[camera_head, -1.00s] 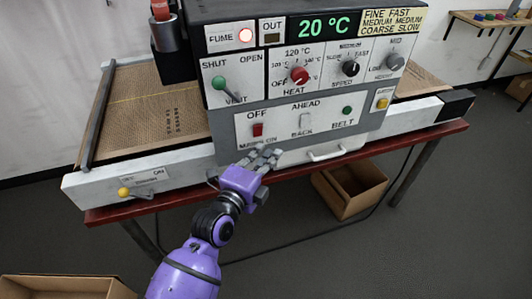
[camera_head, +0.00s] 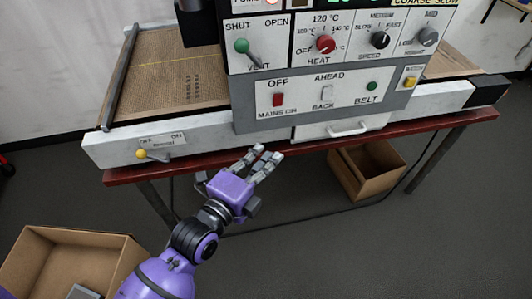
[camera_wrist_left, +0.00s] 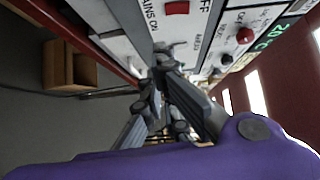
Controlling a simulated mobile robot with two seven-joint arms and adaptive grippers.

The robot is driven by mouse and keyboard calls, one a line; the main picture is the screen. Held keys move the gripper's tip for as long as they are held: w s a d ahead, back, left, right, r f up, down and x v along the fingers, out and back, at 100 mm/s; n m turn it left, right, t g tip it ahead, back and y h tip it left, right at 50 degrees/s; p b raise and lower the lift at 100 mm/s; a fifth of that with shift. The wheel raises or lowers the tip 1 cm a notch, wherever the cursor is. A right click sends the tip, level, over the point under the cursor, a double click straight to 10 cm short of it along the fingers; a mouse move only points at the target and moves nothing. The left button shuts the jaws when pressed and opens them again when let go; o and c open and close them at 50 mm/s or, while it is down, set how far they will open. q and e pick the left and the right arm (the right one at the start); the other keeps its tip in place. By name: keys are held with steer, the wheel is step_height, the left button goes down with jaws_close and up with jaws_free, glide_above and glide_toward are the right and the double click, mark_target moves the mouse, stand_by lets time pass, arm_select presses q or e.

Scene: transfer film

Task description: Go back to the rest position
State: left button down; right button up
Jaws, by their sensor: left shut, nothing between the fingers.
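My left gripper (camera_head: 268,152) is purple with grey fingers, and its fingers are shut with nothing held. It is in front of the machine (camera_head: 190,133), just below the control panel and apart from its switches. The left wrist view shows the gripper (camera_wrist_left: 160,62) from behind, pointing towards the panel. On the panel are a red mains switch (camera_head: 278,99), a grey ahead/back switch (camera_head: 327,93) and a green belt button (camera_head: 372,86). The red switch also shows in the left wrist view (camera_wrist_left: 177,8). My right gripper is not in view.
The machine stands on a table with a red edge (camera_head: 130,177). An open cardboard box (camera_head: 150,250) is at lower left, close to my left arm. Another box (camera_head: 385,178) is on the floor under the table. The floor at lower right is clear.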

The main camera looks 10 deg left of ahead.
arm_select(q)
steer(key=s+a+f+n+g+y+p, duration=0.1)
steer(key=s+a+f+n+g+y, duration=0.1)
steer(key=s+a+f+n, duration=0.45)
steer(key=s+a+f+n+g+y+p, duration=0.1)
steer(key=s+a+f+n+y, duration=0.15)
steer(key=f+n, duration=0.7)
steer(key=s+a+f+n+g+y+p, duration=0.1)
steer(key=s+a+f+n+g, duration=0.1)
steer(key=s, duration=0.7)
steer(key=s+a+f+n+g+y+p, duration=0.1)
steer(key=s+a+f+n+g+y, duration=0.1)
steer(key=s, duration=0.8)
step_height(320, 180, down, 3)
steer(key=shift+s+a+f+n+p, duration=0.2)
steer(key=shift+s+a+n+p, duration=0.15)
steer(key=shift+a+n, duration=0.7)
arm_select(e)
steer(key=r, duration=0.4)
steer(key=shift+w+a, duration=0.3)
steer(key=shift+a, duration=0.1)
arm_select(q)
steer(key=shift+d, duration=0.2)
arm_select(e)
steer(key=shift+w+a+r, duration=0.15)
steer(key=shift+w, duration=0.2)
